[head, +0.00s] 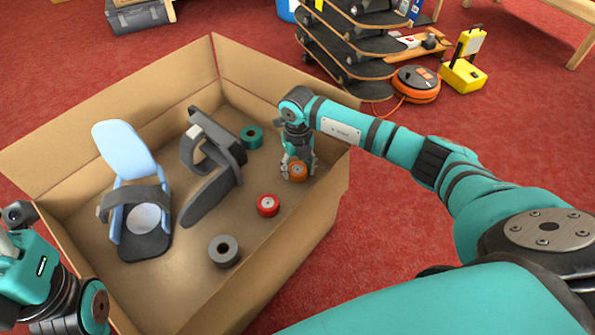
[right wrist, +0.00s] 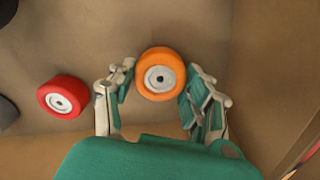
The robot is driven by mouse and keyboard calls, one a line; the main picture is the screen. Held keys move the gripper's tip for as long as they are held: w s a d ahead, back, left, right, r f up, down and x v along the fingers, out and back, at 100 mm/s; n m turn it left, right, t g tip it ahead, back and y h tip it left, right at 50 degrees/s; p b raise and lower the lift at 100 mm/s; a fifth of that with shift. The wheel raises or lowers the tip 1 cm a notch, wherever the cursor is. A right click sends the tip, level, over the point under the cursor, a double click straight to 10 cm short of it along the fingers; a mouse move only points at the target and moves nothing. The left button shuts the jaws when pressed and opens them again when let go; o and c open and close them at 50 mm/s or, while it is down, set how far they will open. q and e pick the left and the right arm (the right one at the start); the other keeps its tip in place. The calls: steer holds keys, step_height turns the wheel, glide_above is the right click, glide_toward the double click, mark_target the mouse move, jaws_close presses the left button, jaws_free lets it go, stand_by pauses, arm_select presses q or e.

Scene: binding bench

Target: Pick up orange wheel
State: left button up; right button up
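The orange wheel (head: 298,170) lies in the large open cardboard box near its right wall. It also shows in the right wrist view (right wrist: 160,74), with a pale hub facing up. My right gripper (head: 297,172) is down in the box at the orange wheel. In the right wrist view my right gripper's fingers (right wrist: 157,82) are spread on either side of the wheel, with a small gap at the right and the left finger very near it. My left arm shows at the lower left of the head view; its fingers are not visible.
The cardboard box (head: 110,108) also holds a red wheel (head: 268,205), a grey wheel (head: 224,251), a green wheel (head: 252,137), a blue binding-like part (head: 124,150) and a dark one (head: 215,165). The red wheel lies left of the gripper. The box's right wall (right wrist: 275,85) is close by.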

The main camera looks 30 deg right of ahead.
steer(key=c, duration=0.5)
steer(key=shift+c, duration=0.2)
